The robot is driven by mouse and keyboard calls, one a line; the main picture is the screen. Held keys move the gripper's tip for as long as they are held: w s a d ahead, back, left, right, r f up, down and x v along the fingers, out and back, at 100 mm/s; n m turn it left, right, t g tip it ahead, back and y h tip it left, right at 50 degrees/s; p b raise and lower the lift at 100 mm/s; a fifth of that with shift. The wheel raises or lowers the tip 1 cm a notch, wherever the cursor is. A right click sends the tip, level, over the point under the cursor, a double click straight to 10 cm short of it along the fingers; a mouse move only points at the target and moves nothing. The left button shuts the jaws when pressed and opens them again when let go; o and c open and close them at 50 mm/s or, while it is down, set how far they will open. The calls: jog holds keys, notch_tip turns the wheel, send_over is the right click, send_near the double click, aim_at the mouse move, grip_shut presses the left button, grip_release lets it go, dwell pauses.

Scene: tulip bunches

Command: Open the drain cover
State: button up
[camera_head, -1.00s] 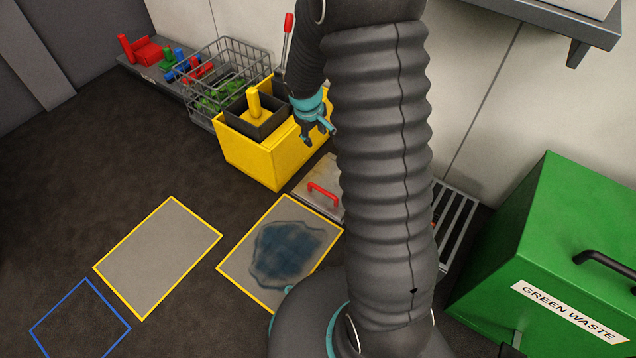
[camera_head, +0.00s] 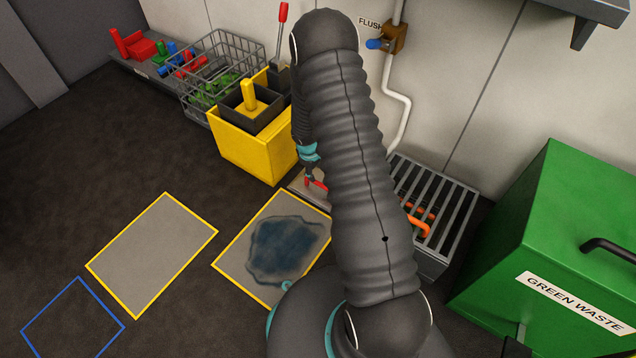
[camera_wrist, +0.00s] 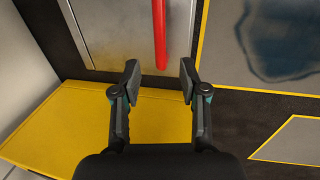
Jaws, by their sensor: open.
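The drain cover is a grey metal plate (camera_head: 318,201) on the floor, mostly hidden by my arm in the head view. It fills the upper left of the wrist view (camera_wrist: 108,32). Its red handle (camera_head: 320,186) shows as a red bar in the wrist view (camera_wrist: 160,32). My gripper (camera_head: 312,174) is at the handle in the head view. In the wrist view my gripper (camera_wrist: 160,78) is open, with one fingertip on each side of the bar's near end. I see no contact with the bar.
A yellow box (camera_head: 253,155) stands beside the cover, and its yellow surface (camera_wrist: 100,120) lies under my fingers in the wrist view. A yellow-framed mat with a dark puddle (camera_head: 285,245) lies in front. A slatted grate (camera_head: 440,195) and green waste bin (camera_head: 545,230) are right.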

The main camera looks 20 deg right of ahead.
aim_at(318, 183)
jog(key=f, duration=0.2)
jog(key=d+f+b, duration=0.1)
jog(key=f, duration=0.2)
jog(key=w+f, duration=0.1)
jog(key=f, duration=0.2)
jog(key=shift+d+f+b, duration=0.1)
jog(key=shift+d+b, duration=0.1)
jog(key=shift+b, duration=0.1)
jog(key=shift+c, duration=0.2)
grip_shut()
